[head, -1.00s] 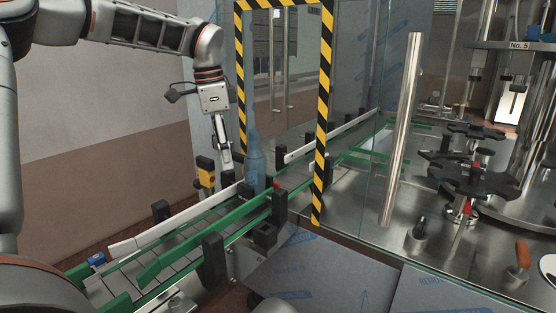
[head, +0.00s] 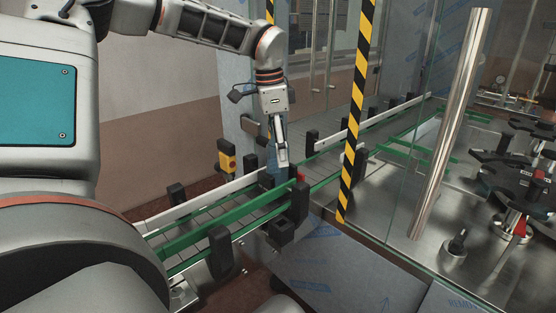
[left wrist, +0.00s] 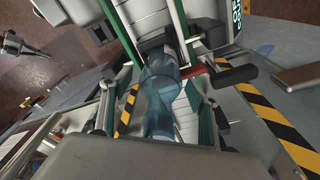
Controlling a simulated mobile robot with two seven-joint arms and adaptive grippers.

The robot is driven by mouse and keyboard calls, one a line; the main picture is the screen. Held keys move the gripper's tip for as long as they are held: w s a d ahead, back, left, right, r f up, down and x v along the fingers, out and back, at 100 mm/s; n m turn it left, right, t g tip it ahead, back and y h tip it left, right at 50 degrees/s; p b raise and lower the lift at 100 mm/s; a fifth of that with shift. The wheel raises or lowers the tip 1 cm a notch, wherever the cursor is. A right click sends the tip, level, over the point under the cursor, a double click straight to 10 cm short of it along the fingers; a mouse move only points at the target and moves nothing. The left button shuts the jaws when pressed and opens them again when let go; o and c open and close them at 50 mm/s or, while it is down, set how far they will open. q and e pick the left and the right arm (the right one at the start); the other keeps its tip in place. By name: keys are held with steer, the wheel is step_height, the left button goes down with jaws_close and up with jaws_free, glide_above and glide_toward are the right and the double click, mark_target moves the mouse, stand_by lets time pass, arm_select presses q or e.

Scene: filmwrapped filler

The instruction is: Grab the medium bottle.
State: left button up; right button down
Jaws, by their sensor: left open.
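The medium bottle (left wrist: 160,88) is translucent blue. In the left wrist view it stands near the middle, its neck reaching toward my gripper's palm. My left gripper (head: 282,160) points down over the conveyor at the bottle's place. It is open, and the bottle appears to be between or right by its fingers; contact cannot be told. My right gripper is in no view.
The conveyor (head: 200,222) has green guide rails and black brackets close around the gripper. A yellow-black striped post (head: 357,110) and a glass panel stand to the right. A yellow switch box (head: 227,160) is at left. A steel pole (head: 450,130) stands farther right.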

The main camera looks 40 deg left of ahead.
arm_select(q)
steer(key=shift+w+d+f, duration=0.1)
steer(key=shift+f, duration=0.65)
steer(key=c, duration=1.2)
steer(key=shift+r, duration=0.1)
